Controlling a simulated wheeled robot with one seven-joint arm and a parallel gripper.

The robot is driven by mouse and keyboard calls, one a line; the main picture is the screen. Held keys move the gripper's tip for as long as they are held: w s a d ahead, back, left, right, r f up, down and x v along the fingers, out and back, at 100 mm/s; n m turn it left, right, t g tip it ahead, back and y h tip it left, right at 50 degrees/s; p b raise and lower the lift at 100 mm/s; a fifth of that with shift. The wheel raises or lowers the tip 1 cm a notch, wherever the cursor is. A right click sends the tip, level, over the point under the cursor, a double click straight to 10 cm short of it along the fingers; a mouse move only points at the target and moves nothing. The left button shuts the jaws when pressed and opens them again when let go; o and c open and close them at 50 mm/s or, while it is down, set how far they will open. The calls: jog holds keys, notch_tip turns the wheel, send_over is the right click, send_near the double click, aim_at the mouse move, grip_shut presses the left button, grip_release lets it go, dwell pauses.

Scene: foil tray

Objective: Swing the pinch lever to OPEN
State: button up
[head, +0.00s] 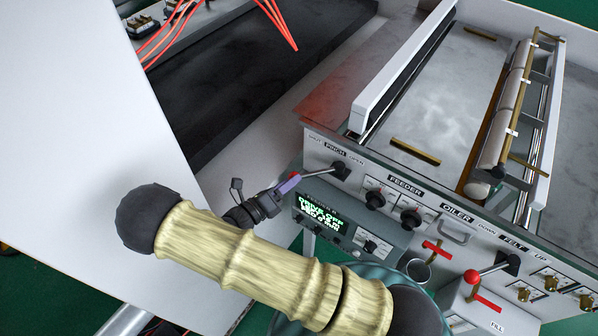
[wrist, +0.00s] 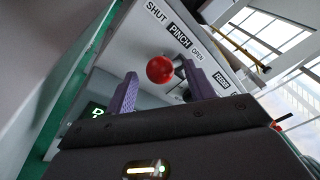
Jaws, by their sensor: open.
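The pinch lever (head: 318,172) is a silver rod on a dark pivot under the PINCH label, on the machine's front panel. In the head view it points left, on the SHUT label's side and away from OPEN. Its red knob (wrist: 159,69) shows in the wrist view between the two purple fingers, with gaps on both sides. My gripper (head: 291,182) is open at the lever's outer end. In the head view the fingers partly hide the knob. I cannot tell how deep the knob sits between them.
A grey control box (head: 352,222) with a green-lit display is below the lever. Black feeder knobs (head: 375,199) are to its right. Another red-knobbed lever (head: 472,277) and red handles are farther right. A large pale panel (head: 80,110) stands left of my arm.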

aim_at(316, 173)
jog(key=p+x, duration=0.1)
jog(key=x, duration=0.3)
jog(key=shift+w+d, duration=0.15)
jog(key=shift+d, duration=0.05)
grip_shut()
